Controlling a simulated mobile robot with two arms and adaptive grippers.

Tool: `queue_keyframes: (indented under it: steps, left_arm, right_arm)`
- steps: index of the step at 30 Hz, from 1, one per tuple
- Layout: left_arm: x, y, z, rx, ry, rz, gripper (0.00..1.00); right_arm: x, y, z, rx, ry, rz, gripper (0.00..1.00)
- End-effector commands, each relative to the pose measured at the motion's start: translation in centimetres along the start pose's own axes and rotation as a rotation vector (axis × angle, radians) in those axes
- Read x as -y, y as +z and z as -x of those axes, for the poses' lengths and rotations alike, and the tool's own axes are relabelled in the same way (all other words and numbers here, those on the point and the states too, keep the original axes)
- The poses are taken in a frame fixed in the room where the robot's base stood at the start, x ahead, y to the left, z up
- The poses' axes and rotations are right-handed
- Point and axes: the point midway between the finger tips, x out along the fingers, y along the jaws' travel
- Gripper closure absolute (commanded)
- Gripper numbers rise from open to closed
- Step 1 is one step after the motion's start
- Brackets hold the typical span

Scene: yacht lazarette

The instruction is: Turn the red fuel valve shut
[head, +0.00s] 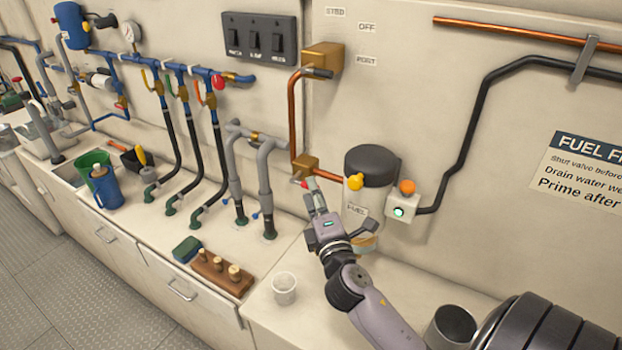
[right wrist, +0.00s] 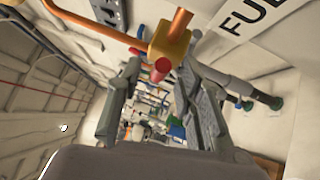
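The red fuel valve handle (head: 303,184) shows as a small red end below the brass valve body (head: 306,165), on the copper fuel pipe (head: 292,115) left of the fuel filter. My right gripper (head: 316,190) is right at it and hides part of it. In the right wrist view, the red handle (right wrist: 157,71) sticks out toward me from the brass body (right wrist: 169,43). The two fingers of my right gripper are spread, one on each side of the red handle near the tips, with gaps showing. My left gripper is not in view.
The fuel filter (head: 372,167) with a yellow knob (head: 355,181) stands close right of the gripper. Grey pipes (head: 265,185) rise to the left. A white cup (head: 284,288) stands on the counter.

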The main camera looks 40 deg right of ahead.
Motion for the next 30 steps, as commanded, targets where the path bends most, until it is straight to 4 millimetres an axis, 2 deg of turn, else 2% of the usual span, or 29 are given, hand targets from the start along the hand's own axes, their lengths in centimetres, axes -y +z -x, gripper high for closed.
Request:
queue_keyframes:
  steps: [1,6,16,30]
  left_arm:
    - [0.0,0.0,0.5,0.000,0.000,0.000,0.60]
    - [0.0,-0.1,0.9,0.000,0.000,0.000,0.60]
    - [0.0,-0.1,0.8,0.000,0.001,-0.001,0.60]
    - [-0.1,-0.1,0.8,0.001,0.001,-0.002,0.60]
  right_arm:
    - [-0.2,0.0,-0.8,0.000,0.001,0.000,0.66]
    - [-0.1,0.0,-2.2,0.000,0.000,-0.001,0.66]
    - [0.1,0.0,-2.5,0.000,-0.001,-0.001,0.66]
    - [0.1,0.0,-2.5,0.000,-0.001,-0.001,0.97]
